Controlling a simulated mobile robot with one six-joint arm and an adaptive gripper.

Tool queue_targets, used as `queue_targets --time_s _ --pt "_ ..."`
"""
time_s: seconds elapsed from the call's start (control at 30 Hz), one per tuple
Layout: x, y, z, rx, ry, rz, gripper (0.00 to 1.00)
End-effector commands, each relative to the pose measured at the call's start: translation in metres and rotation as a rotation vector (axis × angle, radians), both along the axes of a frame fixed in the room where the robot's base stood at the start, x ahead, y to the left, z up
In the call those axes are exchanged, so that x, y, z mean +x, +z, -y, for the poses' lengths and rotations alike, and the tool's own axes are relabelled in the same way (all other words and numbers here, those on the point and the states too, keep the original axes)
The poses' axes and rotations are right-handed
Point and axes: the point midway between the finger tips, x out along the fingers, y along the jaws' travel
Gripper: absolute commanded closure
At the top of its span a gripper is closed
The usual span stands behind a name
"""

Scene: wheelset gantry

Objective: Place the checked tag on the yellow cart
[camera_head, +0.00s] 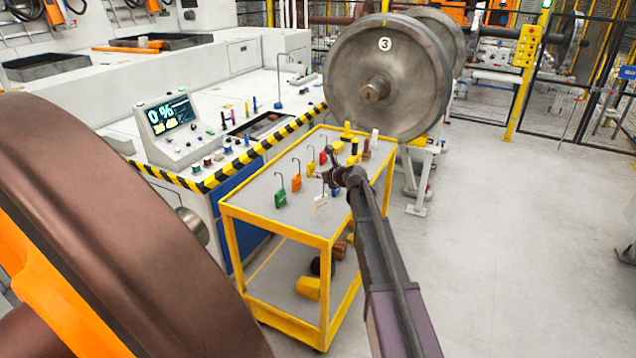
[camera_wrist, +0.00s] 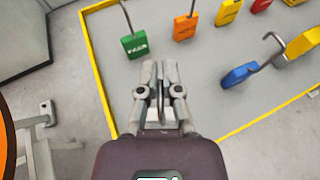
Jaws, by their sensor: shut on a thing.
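The yellow cart (camera_head: 275,232) has a grey top inside a yellow frame; its rim also shows in the wrist view (camera_wrist: 96,75). My gripper (camera_head: 323,175) is over the cart's top, toward its right side. It is shut on the hook of a pale tag (camera_head: 320,201), which hangs below the fingers. Its pattern is too small to tell, but it appears to be the checked tag. I cannot tell whether it touches the cart top.
Green (camera_head: 280,200), orange (camera_head: 296,184), yellow (camera_head: 311,170) and red (camera_head: 323,157) hooked tags stand in a row on the cart. A blue tag (camera_wrist: 240,74) lies right of my gripper. Small parts crowd the far end. A large wheelset (camera_head: 390,75) stands behind.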

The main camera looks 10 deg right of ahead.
Motion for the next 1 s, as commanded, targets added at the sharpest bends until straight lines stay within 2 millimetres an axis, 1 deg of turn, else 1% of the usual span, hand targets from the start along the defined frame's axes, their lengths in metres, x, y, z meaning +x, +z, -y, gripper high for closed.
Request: queue_targets --time_s 0.03,0.1,0.47,0.57,0.7,1.0 --pt "0.007 -0.001 0.000 0.000 0.000 0.000 1.00" --pt "0.010 -0.001 0.000 0.000 0.000 0.000 1.00" --pt "0.011 -0.001 0.001 0.001 0.000 0.000 1.00" --pt "0.014 -0.001 0.001 0.001 0.000 0.000 1.00" --pt "0.027 -0.003 0.001 0.001 0.000 0.000 1.00" --pt "0.024 -0.030 0.001 0.000 -0.001 0.000 1.00"
